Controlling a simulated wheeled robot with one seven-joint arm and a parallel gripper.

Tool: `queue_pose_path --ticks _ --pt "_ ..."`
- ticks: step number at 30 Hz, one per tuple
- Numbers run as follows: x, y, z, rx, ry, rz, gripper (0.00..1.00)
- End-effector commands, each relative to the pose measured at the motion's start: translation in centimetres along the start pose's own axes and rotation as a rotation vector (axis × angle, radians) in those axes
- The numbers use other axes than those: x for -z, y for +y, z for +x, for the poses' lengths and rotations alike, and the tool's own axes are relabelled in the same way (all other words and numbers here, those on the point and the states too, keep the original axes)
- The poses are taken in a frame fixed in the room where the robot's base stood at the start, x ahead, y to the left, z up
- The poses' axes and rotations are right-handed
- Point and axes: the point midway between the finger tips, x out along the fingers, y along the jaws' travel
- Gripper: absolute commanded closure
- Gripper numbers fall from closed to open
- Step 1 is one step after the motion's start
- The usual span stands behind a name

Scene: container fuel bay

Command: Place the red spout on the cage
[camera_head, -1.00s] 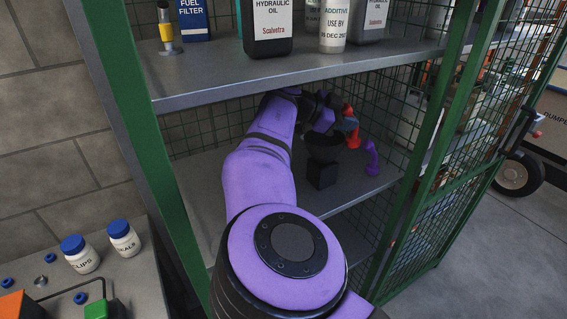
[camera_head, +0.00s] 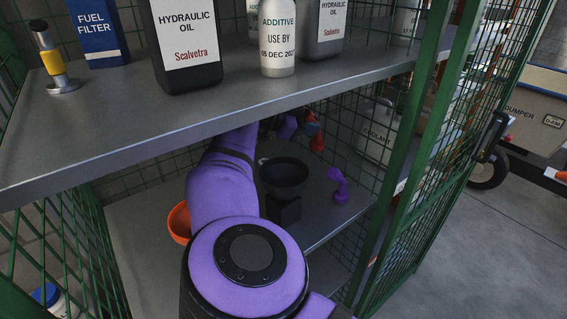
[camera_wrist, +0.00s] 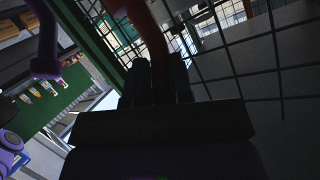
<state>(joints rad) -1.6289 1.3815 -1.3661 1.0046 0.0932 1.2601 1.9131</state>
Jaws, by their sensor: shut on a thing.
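My gripper (camera_wrist: 155,82) is shut on the red spout (camera_wrist: 150,38), which rises from between its dark fingers in the wrist view. In the head view the red spout (camera_head: 316,138) shows only in part, below the upper shelf's front edge, which hides much of my gripper. The cage (camera_head: 430,140) is the green-framed mesh enclosure around the shelves, and my arm reaches inside it. The spout is held above the lower shelf (camera_head: 310,220), near the back right. I cannot tell whether it touches the mesh.
A purple spout (camera_head: 338,187) stands on the lower shelf, right of a black funnel (camera_head: 283,178). An orange bowl-like item (camera_head: 179,222) is left of my arm. The upper shelf (camera_head: 200,108) holds a hydraulic oil bottle (camera_head: 187,45) and other containers above my arm.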

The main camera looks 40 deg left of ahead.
Motion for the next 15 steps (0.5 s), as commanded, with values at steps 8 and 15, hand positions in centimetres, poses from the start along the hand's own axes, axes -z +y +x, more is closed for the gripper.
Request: queue_pose_path --ticks 8,15 --pt "-3.6 1.5 1.5 0.0 0.001 -0.001 1.0" --pt "-5.9 2.4 2.5 0.001 0.002 -0.002 1.0"
